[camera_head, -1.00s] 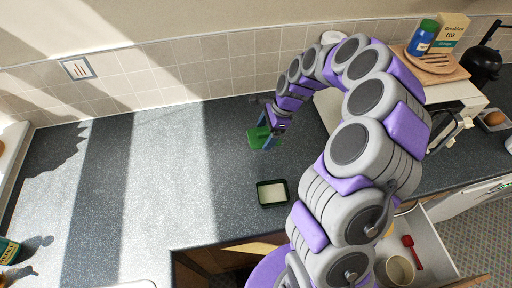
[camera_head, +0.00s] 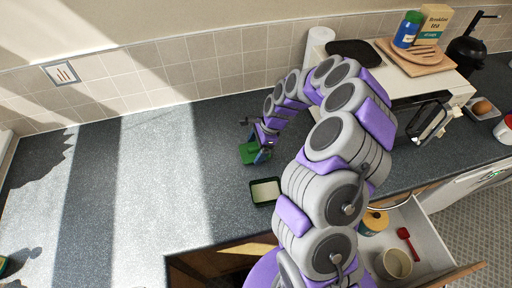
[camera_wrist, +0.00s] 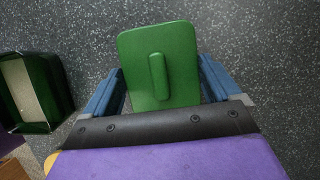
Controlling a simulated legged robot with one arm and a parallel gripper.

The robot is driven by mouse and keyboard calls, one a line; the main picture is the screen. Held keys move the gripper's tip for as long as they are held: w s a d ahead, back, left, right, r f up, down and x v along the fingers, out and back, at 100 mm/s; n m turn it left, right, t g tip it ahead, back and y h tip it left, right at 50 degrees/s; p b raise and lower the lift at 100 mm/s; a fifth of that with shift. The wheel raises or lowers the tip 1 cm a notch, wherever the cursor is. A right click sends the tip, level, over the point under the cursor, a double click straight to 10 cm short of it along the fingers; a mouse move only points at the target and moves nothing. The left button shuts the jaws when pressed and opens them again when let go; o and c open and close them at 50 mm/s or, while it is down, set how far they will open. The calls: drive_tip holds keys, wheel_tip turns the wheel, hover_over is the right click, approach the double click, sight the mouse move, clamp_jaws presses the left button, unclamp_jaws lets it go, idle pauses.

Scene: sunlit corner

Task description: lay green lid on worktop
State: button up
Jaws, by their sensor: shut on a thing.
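The green lid (camera_wrist: 160,50), a flat rounded square with a raised bar handle, is in the wrist view between the blue fingers of my gripper (camera_wrist: 162,88). In the head view the lid (camera_head: 250,152) is partly hidden by my gripper (camera_head: 262,152), which is shut on it. The lid is over the dark speckled worktop (camera_head: 215,140). I cannot tell whether it touches the surface. The open green container with pale contents (camera_head: 265,191) stands on the worktop just in front of the lid. It also shows at the left of the wrist view (camera_wrist: 28,92).
An open drawer (camera_head: 420,225) with a pot (camera_head: 395,263) and a red utensil (camera_head: 407,236) is at lower right. The worktop left of the lid is clear.

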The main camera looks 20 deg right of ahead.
drive_tip(key=o, duration=0.7)
drive_tip(key=shift+f, duration=0.1)
drive_tip(key=shift+o, duration=0.2)
drive_tip(key=p+v, duration=0.2)
drive_tip(key=v, duration=0.9)
drive_tip(key=s+a+r+n, duration=0.5)
drive_tip(key=r, duration=0.3)
drive_tip(key=s+a+r+n+g+h, duration=0.1)
drive_tip(key=s+a+r+n, duration=0.2)
drive_tip(key=s+r+n, duration=0.45)
drive_tip(key=s+d+n+h, duration=0.3)
drive_tip(key=s+n, duration=0.2)
drive_tip(key=s, duration=1.7)
drive_tip(key=shift+s+f+g, duration=0.2)
drive_tip(key=shift+s+g, duration=0.15)
drive_tip(key=shift+g, duration=0.05)
